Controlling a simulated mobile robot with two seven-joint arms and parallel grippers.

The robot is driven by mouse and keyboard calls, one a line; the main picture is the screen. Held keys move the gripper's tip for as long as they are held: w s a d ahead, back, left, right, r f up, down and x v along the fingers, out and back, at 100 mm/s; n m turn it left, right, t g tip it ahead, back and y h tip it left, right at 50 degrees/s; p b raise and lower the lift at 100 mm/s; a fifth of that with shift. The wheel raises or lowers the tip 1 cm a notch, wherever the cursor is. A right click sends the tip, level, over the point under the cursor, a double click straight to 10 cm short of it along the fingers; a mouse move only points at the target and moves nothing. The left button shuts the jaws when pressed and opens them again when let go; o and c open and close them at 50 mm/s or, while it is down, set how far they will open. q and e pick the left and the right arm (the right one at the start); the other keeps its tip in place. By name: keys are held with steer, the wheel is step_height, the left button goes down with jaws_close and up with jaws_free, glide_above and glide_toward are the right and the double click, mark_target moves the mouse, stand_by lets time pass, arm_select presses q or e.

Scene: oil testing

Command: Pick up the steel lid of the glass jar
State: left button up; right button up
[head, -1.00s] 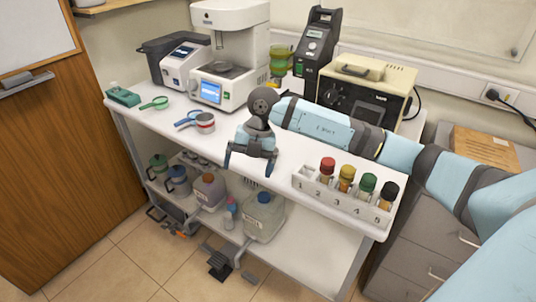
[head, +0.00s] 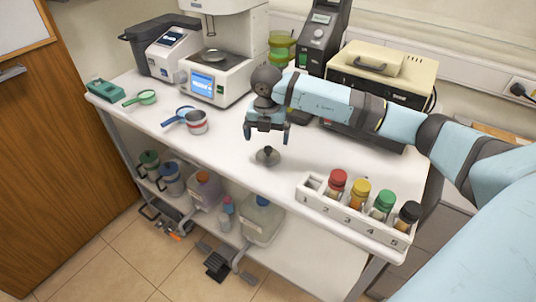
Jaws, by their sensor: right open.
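A small round steel lid (head: 267,157) with a dark knob lies on the white table, near its front edge. My right gripper (head: 265,138) is open and empty, fingers pointing down, and appears just behind and above the lid in the head view. The lid seems apart from the fingers. I cannot clearly make out the glass jar; a small cup-like vessel with a red band (head: 197,122) stands to the left of the gripper. My left gripper is not in view.
A white rack (head: 315,198) with several coloured-cap bottles stands to the right. Blue (head: 178,116) and green (head: 146,97) handled items lie left. A white instrument (head: 222,75) and a beige-topped box (head: 380,70) stand behind. Table around the lid is clear.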

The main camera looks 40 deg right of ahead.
mark_target(268, 147)
steer(key=f, duration=0.7)
steer(key=shift+w+d+f+p, duration=0.3)
steer(key=shift+d+f+p, duration=0.05)
steer(key=shift+d, duration=0.05)
steer(key=c, duration=0.9)
